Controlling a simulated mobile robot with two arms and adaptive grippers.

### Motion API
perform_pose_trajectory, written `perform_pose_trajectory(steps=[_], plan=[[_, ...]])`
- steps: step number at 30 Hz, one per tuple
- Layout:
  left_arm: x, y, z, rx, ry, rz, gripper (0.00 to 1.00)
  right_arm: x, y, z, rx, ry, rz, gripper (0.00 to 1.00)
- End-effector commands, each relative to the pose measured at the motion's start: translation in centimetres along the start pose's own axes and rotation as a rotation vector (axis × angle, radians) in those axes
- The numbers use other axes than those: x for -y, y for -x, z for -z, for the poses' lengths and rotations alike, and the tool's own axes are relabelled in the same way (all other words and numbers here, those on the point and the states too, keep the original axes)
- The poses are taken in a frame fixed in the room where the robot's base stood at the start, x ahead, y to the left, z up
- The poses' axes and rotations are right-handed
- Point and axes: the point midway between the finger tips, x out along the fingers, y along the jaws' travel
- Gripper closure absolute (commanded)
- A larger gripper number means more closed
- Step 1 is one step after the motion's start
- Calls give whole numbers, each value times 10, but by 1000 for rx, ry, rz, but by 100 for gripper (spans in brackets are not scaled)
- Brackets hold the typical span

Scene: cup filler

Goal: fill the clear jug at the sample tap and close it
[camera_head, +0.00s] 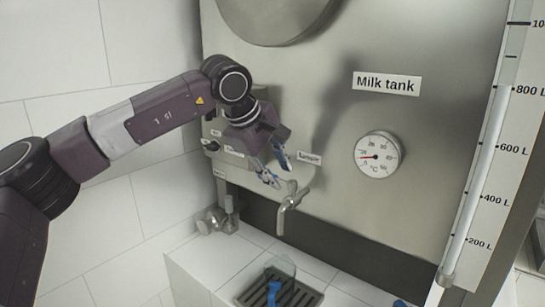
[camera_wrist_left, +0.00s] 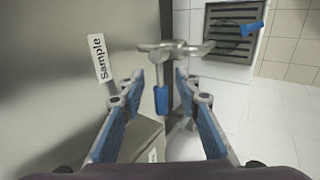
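The metal sample tap (camera_head: 289,201) sticks out of the tank front below the Sample label (camera_head: 309,159). In the left wrist view the tap (camera_wrist_left: 175,48) has a lever with a blue end (camera_wrist_left: 161,99). My left gripper (camera_head: 275,171) is open and empty just above the tap; in the wrist view the blue end shows between its fingers (camera_wrist_left: 159,86). Contact cannot be told. The clear jug (camera_head: 283,264) stands on the dark drain grate below the tap, its blue handle (camera_head: 274,291) toward the camera. The jug is faint, so its fill cannot be told. My right gripper is not clearly in view.
The steel milk tank (camera_head: 420,140) fills the right side, with a round gauge (camera_head: 378,155) and a vertical level scale (camera_head: 488,165). The grate (camera_head: 304,297) is set in a white tiled ledge (camera_head: 196,268). A small blue piece (camera_head: 400,303) shows at the bottom edge.

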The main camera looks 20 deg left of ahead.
Motion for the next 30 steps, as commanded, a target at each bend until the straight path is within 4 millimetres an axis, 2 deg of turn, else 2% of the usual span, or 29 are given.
perform_pose_trajectory(steps=[6,16,24,30], plan=[[-1,-21,-1,1,0,0,70,0,8,0,0,0,0,100],[0,-25,-1,1,1,0,70,0,8,1,0,1,1,100],[0,-25,-1,1,1,-1,99,1,8,1,0,1,1,100],[0,-25,-1,2,1,0,100,1,8,1,-1,1,2,100]])
